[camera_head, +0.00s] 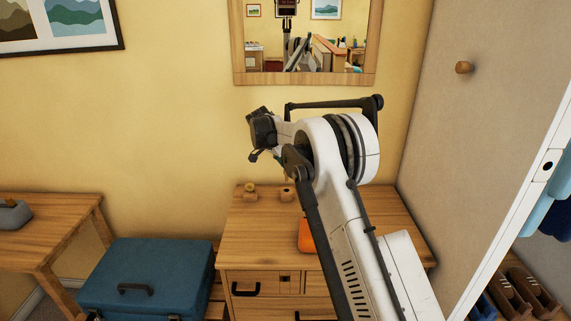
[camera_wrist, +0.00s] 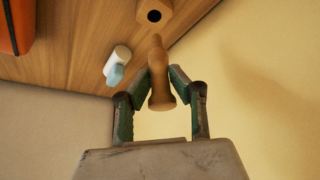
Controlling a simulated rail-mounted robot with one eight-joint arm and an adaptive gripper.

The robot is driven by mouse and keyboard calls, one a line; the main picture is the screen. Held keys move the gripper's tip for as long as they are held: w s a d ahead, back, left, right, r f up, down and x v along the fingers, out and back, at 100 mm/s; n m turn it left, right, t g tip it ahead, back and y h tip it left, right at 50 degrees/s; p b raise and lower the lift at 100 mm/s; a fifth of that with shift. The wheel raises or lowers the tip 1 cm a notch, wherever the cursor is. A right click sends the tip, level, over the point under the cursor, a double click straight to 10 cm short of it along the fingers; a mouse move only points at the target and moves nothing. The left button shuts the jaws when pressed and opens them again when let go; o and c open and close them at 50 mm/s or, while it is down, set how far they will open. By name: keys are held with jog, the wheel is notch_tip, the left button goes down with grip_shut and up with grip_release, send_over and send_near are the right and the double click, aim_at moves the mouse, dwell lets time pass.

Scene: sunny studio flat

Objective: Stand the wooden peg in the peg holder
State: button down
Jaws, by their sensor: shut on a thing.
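In the wrist view, the wooden peg (camera_wrist: 161,88) is between the two green-padded fingers of my gripper (camera_wrist: 159,86), which is shut on it. The peg's narrow end points up the picture, towards the peg holder. The peg holder (camera_wrist: 168,8) is a wooden block with a dark round hole, at the top of the wrist view. The peg appears apart from the hole.
An orange object (camera_head: 305,236) sits nearer the front, partly behind my arm. A white-and-blue cylinder (camera_wrist: 118,60) is near the chest's edge. The wall, mirror (camera_head: 306,79) and pale wardrobe (camera_head: 463,125) bound the space.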

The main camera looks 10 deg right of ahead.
aim_at(284, 170)
jog(key=shift+f+b, duration=1.15)
jog(key=shift+f, duration=0.75)
jog(key=shift+b, duration=0.45)
jog(key=shift+s+f+b, duration=0.1)
jog(key=shift+f+b, duration=2)
jog(key=shift+f, duration=0.2)
dwell(3.3)
